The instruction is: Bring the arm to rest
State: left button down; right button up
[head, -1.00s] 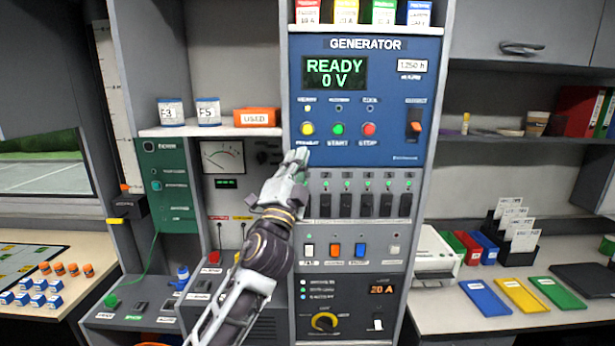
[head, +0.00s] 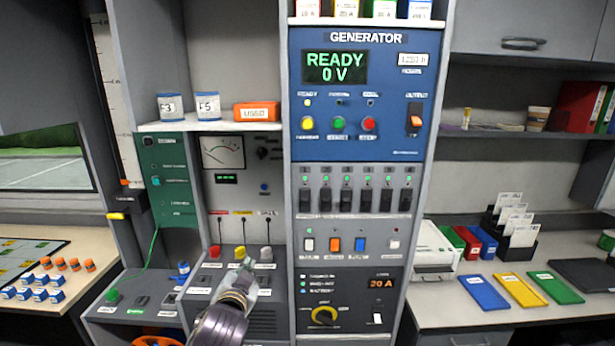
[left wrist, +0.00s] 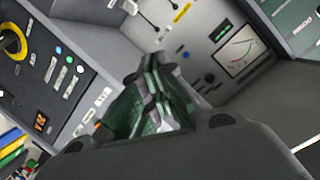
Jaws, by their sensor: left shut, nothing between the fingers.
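My left arm comes in from the bottom of the head view. Its gripper (head: 243,268) is low, in front of the grey test panel left of the generator column, and its fingers overlap the area by the panel's plugs in the picture. In the left wrist view the gripper (left wrist: 152,82) has its fingers together with nothing between them. I cannot tell from the frames how far the fingertips are from the panel. The blue generator panel (head: 370,147) reads READY and 0 V. My right gripper does not show.
Red, yellow and grey plugs (head: 214,252) stand on the ledge. Below the generator panel are a row of black breakers (head: 346,200) and a panel with a yellow knob (head: 324,316). Coloured trays (head: 520,290) lie on the right counter. Open air lies before the generator panel.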

pick_arm(q)
jog(key=s+a+f+n+g, duration=0.1)
jog(key=s+a+f+g, duration=0.15)
jog(key=s+f, duration=0.45)
jog(key=s+a+f+n+g, duration=0.1)
jog(key=s+a+f+g, duration=0.1)
jog(key=s+f+g, duration=0.35)
jog(key=s+a+f+n+g+h, duration=0.1)
jog(key=s+f+g, duration=0.1)
jog(key=s+f, duration=0.45)
jog(key=s+a+f+n+g, duration=0.15)
jog(key=s+f, duration=0.25)
jog(key=s, duration=0.5)
notch_tip(320, 180, down, 33)
jog(key=s+g, duration=0.2)
jog(key=s, duration=0.1)
jog(key=s+a+f+m, duration=0.1)
jog(key=s+a+f, duration=0.2)
jog(key=s+f, duration=1.7)
jog(key=shift+s+a+g, duration=0.15)
jog(key=shift+s+g, duration=0.2)
jog(key=shift+s, duration=0.7)
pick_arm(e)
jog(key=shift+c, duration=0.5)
